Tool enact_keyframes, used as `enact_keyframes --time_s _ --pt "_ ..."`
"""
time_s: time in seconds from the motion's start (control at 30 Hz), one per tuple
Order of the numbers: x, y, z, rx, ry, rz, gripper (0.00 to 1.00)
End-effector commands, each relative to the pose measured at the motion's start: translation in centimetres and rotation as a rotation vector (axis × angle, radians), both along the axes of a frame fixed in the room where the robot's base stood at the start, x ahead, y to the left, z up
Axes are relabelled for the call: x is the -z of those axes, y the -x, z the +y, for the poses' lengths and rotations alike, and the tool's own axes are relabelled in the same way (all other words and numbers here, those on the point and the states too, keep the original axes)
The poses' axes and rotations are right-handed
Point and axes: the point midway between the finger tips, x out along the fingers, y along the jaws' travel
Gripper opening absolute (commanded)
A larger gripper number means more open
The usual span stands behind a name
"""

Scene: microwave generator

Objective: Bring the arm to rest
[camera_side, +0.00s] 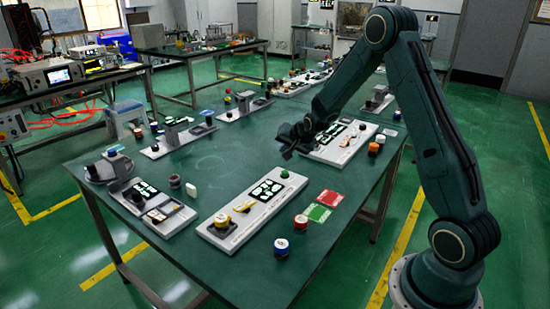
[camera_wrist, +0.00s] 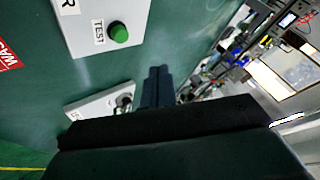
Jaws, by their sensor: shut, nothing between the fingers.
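My gripper (camera_side: 289,146) is above the green table (camera_side: 262,149) in the side view, left of a white panel with lit displays. Its fingers are shut and empty, and they show together in the wrist view (camera_wrist: 158,72). My arm reaches in from the right, bent high at the elbow. In the wrist view, a panel with a green button (camera_wrist: 119,33) marked TEST lies to the left of the fingers. A second white panel (camera_wrist: 92,104) lies partly behind the gripper body.
Several control panels stand on the table, including one with a yellow part (camera_side: 222,219). Red (camera_side: 330,198) and green (camera_side: 318,213) cards lie near the right edge, beside small round pieces (camera_side: 281,247). Instruments (camera_side: 50,75) stand on a bench at left. The table's middle has bare room.

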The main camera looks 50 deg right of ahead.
Motion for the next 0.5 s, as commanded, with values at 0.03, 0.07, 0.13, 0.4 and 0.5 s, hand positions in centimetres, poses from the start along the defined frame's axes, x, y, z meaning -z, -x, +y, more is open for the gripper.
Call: enact_keyframes --time_s 0.03,0.07,0.13,0.4,0.5 --pt "-1.0 0.1 0.6 -0.017 0.008 0.003 0.00" --pt "-1.5 0.2 1.0 -0.028 0.012 0.009 0.00" --pt "-2.9 0.6 2.1 -0.060 0.025 0.023 0.00" --pt "-8.6 3.4 7.0 -0.207 0.084 0.090 0.00" --pt "-10.5 4.8 8.8 -0.264 0.107 0.115 0.00"
